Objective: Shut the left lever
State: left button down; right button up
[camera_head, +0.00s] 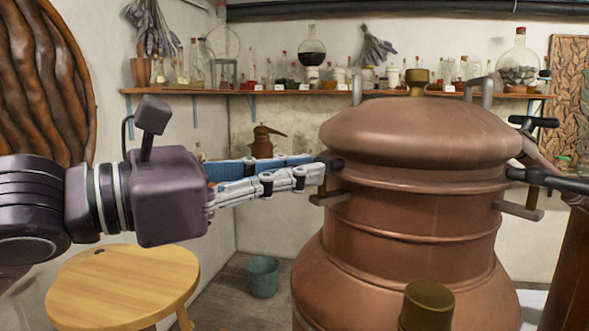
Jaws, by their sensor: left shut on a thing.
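The large copper still (420,180) stands right of centre, with its domed lid on top. The left lever's dark end (336,165) shows at the left side of the still, just under the lid's rim. My left gripper (316,174) reaches in from the left at that spot, its fingers closed on the left lever. The fingers hide most of the lever, so its angle is hard to tell. A grey bar (332,199) with a short upright pin juts out just below the fingertips. My right gripper cannot be made out.
A dark lever (550,181) sticks outward on the still's right side, above a matching grey bar (517,210). A round wooden stool (120,285) stands below my left arm, with a green bucket (263,276) behind. A shelf (290,92) of glassware runs along the back wall.

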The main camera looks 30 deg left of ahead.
dwell(0.6)
pick_arm(q)
jog(key=c, duration=2)
grip_release()
jog(key=shift+o, duration=0.2)
jog(key=shift+r, duration=0.1)
jog(key=shift+r, duration=4.9)
